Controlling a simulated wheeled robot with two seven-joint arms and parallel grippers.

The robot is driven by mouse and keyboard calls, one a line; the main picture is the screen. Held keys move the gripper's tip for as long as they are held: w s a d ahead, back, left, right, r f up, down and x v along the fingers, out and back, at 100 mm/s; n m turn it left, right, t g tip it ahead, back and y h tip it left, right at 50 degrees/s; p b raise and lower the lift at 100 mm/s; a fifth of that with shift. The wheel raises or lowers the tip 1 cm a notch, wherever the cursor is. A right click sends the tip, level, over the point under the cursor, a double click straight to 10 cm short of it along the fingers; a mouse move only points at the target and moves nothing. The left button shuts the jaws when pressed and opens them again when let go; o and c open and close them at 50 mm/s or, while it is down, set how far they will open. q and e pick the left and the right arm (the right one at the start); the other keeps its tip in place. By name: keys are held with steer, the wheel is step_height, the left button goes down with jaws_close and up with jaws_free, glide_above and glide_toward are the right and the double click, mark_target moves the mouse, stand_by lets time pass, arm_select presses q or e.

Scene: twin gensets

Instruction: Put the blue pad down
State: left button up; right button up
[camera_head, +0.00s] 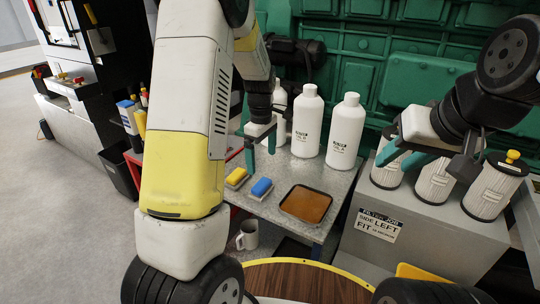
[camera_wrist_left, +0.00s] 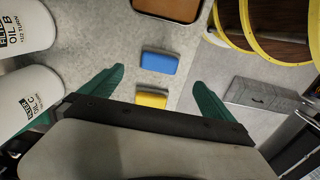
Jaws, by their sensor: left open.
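The blue pad (camera_head: 261,187) lies on the grey metal bench, beside the yellow pad (camera_head: 236,176) and left of the brown tray. In the left wrist view the blue pad (camera_wrist_left: 159,62) lies flat, just beyond the yellow pad (camera_wrist_left: 151,99). My left gripper (camera_head: 260,146) is open and empty above the two pads, its teal fingers apart. In the left wrist view the fingers (camera_wrist_left: 160,82) stand on either side of the pads without touching them. My right gripper (camera_head: 396,160) is at the right, in front of the white filters, its fingers apart with nothing seen between them.
White oil bottles (camera_head: 307,122) stand behind my left gripper, close to it. A brown-filled tray (camera_head: 306,204) lies right of the pads. Several filters (camera_head: 436,180) stand on a grey box at the right. A mug (camera_head: 247,234) sits below the bench top.

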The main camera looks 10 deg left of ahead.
arm_select(q)
steer(key=s+d+r+m+t+h, duration=0.1)
steer(key=s+r+m+t+h, duration=0.15)
steer(key=s+r+m, duration=0.8)
steer(key=s+r+m+t, duration=0.2)
steer(key=s+r, duration=0.2)
steer(key=s, duration=0.3)
steer(key=s+d+r+m+t, duration=0.1)
steer(key=s+r+m, duration=0.1)
steer(key=s+r, duration=0.3)
steer(key=shift+s+t, duration=0.35)
steer(key=shift+s, duration=0.5)
